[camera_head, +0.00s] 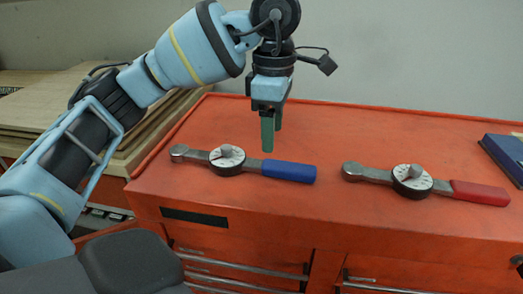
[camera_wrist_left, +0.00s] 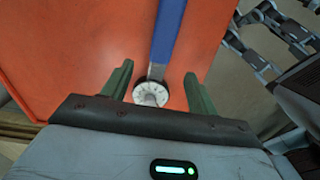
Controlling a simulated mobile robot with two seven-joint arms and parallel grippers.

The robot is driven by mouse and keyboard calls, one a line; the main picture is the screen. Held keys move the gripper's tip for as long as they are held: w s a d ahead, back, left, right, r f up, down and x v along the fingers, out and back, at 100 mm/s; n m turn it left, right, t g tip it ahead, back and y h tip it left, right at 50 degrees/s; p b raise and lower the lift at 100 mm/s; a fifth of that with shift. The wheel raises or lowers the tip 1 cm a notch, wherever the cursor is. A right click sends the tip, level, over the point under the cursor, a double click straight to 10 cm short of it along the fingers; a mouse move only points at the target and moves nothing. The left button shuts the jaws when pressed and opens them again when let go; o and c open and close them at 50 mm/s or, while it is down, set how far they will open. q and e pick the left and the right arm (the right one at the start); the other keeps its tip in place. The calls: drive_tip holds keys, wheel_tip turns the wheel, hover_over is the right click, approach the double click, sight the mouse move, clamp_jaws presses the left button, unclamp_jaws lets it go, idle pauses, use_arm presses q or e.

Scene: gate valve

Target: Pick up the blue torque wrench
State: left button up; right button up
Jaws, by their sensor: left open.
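The blue torque wrench (camera_head: 288,171) lies flat on the orange cabinet top, its blue handle to the right and its round dial and grey head to the left. My left gripper (camera_head: 270,140) points down just above and behind the wrench, near where the shaft meets the handle. In the left wrist view, the gripper (camera_wrist_left: 158,82) is open, with its green fingers apart and the wrench (camera_wrist_left: 168,32) showing between and beyond them. The fingers hold nothing. My right gripper is not seen.
A red-handled torque wrench (camera_head: 478,193) lies to the right on the same orange cabinet (camera_head: 330,215). A dark blue case (camera_head: 505,155) sits at the far right edge. Wooden boards (camera_head: 45,105) are stacked at the left. The cabinet top between the wrenches is clear.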

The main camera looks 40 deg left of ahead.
sight(271, 163)
use_arm(q)
drive_tip(key=shift+w, duration=0.35)
drive_tip(key=shift+w+a, duration=0.1)
drive_tip(key=shift+s+f+b, duration=0.2)
drive_tip(key=shift+f+b, duration=0.05)
drive_tip(key=shift+f, duration=0.3)
drive_tip(key=shift+s+f+b, duration=0.2)
drive_tip(key=shift+f, duration=0.55)
drive_tip(key=shift+w, duration=0.1)
drive_tip(key=shift+f, duration=0.25)
drive_tip(key=f, duration=0.1)
drive_tip(key=f+b, duration=0.1)
drive_tip(key=f, duration=0.1)
drive_tip(key=shift+s+f, duration=0.25)
drive_tip(key=shift+s, duration=0.05)
drive_tip(key=shift+f+b, duration=0.35)
drive_tip(key=shift+f, duration=0.15)
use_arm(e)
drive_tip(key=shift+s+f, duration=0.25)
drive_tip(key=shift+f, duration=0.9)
